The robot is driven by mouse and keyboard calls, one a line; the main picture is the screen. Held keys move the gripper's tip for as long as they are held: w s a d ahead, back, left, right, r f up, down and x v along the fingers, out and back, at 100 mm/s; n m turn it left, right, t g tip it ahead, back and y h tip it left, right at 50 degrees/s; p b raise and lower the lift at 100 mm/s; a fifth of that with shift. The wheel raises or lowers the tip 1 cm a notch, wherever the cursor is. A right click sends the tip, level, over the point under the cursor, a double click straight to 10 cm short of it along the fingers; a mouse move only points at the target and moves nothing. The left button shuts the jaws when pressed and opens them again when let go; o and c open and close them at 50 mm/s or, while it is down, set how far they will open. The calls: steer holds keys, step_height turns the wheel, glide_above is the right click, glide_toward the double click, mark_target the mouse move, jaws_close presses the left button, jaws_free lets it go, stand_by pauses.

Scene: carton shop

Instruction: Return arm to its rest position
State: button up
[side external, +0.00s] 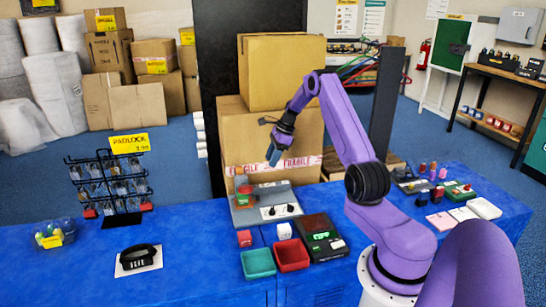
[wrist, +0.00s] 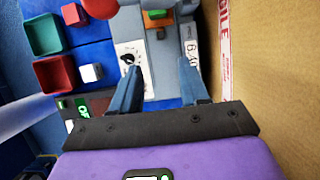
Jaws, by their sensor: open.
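My gripper (side external: 272,155) hangs at the end of the purple arm, above the blue table and in front of the stacked cartons. Its two blue-grey fingers (wrist: 166,92) are apart with nothing between them in the wrist view. Below it stands a grey device (side external: 268,205) with a white panel and black knobs. A small red and green item (side external: 243,186) sits on the left part of that device. The device also shows beyond the fingers in the wrist view (wrist: 163,80).
A green tray (side external: 258,263), a red tray (side external: 291,255), a red cube (side external: 244,238), a white cube (side external: 284,231) and a dark scale (side external: 319,236) are on the table. A padlock rack (side external: 110,185) stands left. A tall carton (side external: 270,135) is close behind my gripper.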

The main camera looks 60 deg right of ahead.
steer(key=shift+d+r, duration=0.1)
steer(key=shift+r, duration=0.1)
steer(key=a+r+n+g, duration=0.1)
steer(key=a+r+n, duration=0.25)
steer(key=a, duration=0.45)
steer(key=w+a+r+n+g, duration=0.1)
steer(key=a+r+n, duration=0.1)
steer(key=a+n, duration=0.35)
steer(key=a+r+n, duration=0.2)
steer(key=a, duration=0.8)
steer(key=s+a+r+n+g+h, duration=0.1)
steer(key=s+a+r+n, duration=0.1)
steer(key=s+a+n, duration=0.4)
steer(key=s+a+r+n+g, duration=0.15)
steer(key=s+a+n, duration=0.25)
steer(key=a, duration=0.4)
steer(key=s+a+r+n+h, duration=0.1)
steer(key=s+a+n, duration=0.1)
steer(key=s+n, duration=0.7)
steer(key=s+a+r+n+t, duration=0.1)
steer(key=s+n, duration=0.8)
steer(key=s, duration=0.7)
steer(key=shift+s+a+n+h, duration=0.25)
steer(key=shift+a+n+h, duration=0.05)
steer(key=shift+a+h, duration=0.1)
